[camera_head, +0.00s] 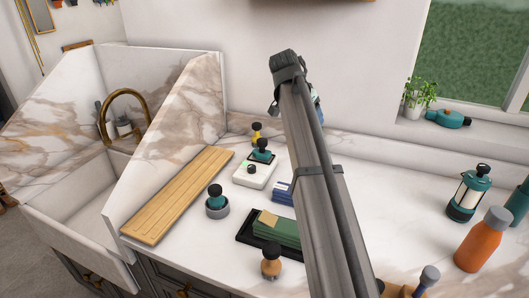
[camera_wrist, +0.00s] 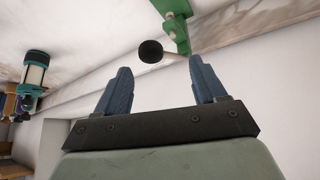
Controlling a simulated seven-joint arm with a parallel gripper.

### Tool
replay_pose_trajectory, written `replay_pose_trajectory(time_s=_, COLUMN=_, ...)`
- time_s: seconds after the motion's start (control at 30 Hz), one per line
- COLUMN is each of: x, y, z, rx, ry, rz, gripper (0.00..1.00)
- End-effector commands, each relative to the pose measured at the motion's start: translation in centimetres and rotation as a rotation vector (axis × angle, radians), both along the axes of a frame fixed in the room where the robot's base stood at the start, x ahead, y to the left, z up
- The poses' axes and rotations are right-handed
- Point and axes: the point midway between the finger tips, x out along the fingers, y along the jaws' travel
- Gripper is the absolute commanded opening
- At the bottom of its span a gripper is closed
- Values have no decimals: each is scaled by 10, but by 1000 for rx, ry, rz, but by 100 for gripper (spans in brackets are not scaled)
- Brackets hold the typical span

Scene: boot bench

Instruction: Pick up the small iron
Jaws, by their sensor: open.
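I cannot single out the small iron with certainty. A teal tool (camera_head: 448,118) lies on the windowsill at the right in the head view and may be it, but it is too small to tell. My gripper (camera_wrist: 160,88) shows in the wrist view with its two blue fingers spread and nothing between them. Beyond the fingertips is a green piece (camera_wrist: 174,20) with a black ball (camera_wrist: 151,51) close by; I cannot tell what it is. In the head view my arm crosses the counter and hides most of the gripper.
The marble counter (camera_head: 395,205) carries a wooden board (camera_head: 180,195), several knobbed tools, a dark tray with green blocks (camera_head: 277,229), a teal lantern (camera_head: 468,192) and an orange bottle (camera_head: 483,240). A potted plant (camera_head: 418,95) stands on the sill. The sink (camera_head: 75,195) is at left.

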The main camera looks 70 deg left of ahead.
Motion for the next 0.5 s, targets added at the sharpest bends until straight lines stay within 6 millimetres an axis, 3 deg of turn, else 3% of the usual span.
replay_pose_trajectory(time_s=0.03, x=-30, y=23, z=-1, rx=-14, ry=35, rz=77, gripper=70)
replay_pose_trajectory(time_s=0.2, x=-104, y=62, z=-5, rx=-48, ry=127, rz=278, gripper=70)
replay_pose_trajectory(time_s=0.33, x=-135, y=75, z=-6, rx=-62, ry=162, rz=362, gripper=70)
replay_pose_trajectory(time_s=0.5, x=-143, y=80, z=-12, rx=-66, ry=174, rz=389, gripper=70)
